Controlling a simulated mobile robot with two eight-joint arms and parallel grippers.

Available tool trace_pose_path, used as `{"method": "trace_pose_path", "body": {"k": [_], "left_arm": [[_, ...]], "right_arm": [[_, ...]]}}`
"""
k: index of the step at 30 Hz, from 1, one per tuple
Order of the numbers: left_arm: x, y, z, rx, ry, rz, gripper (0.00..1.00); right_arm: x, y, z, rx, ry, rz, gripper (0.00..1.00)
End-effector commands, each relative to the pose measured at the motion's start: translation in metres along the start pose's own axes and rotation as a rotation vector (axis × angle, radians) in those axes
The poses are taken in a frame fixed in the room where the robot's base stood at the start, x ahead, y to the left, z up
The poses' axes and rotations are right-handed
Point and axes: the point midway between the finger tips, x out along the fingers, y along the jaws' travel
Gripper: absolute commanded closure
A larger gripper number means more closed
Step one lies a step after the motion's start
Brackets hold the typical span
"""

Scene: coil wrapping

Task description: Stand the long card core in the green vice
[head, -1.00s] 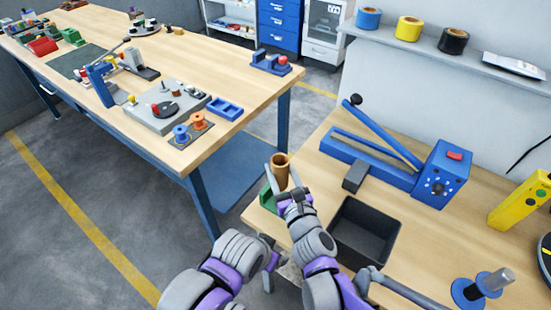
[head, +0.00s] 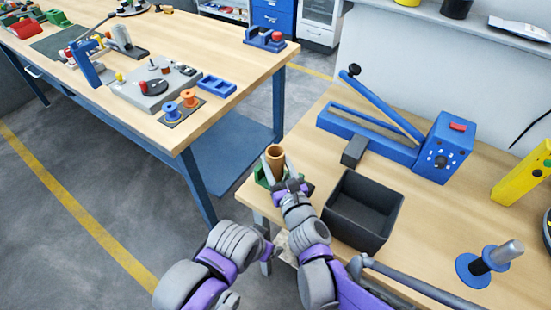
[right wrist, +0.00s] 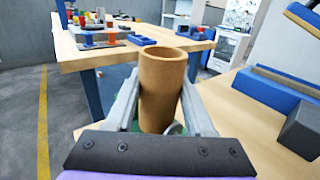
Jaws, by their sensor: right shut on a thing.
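The brown card core (head: 275,156) is an upright open tube at the front left corner of the near bench. It also shows in the right wrist view (right wrist: 162,85). My right gripper (head: 278,174) is shut on it, one finger on each side. The green vice (head: 262,178) is at the core's foot, mostly hidden by my gripper. A little green shows below the core in the right wrist view (right wrist: 122,146). The core's lower end is hidden, so I cannot tell whether it is seated. My left gripper (head: 270,252) is low, left of the right forearm; its jaws are unclear.
A black open bin (head: 385,178) stands just right of my right gripper. A blue lever tool (head: 375,135) lies behind it, and a blue spindle (head: 490,262) stands at the front right. The other bench (head: 215,65) is across a floor gap at left.

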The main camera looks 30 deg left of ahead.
Motion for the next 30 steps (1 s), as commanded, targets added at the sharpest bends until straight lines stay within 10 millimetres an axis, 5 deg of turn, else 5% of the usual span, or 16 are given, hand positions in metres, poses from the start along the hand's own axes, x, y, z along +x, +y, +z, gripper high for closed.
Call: {"method": "trace_pose_path", "body": {"k": [29,30], "left_arm": [[0.008,0.0,0.005,0.0,-0.003,0.0,0.23],[0.008,0.0,0.005,0.0,-0.003,0.0,0.23]], "right_arm": [[0.0,0.0,-0.012,0.0,0.0,0.0,1.0],[0.0,0.0,-0.012,0.0,0.0,0.0,0.43]]}}
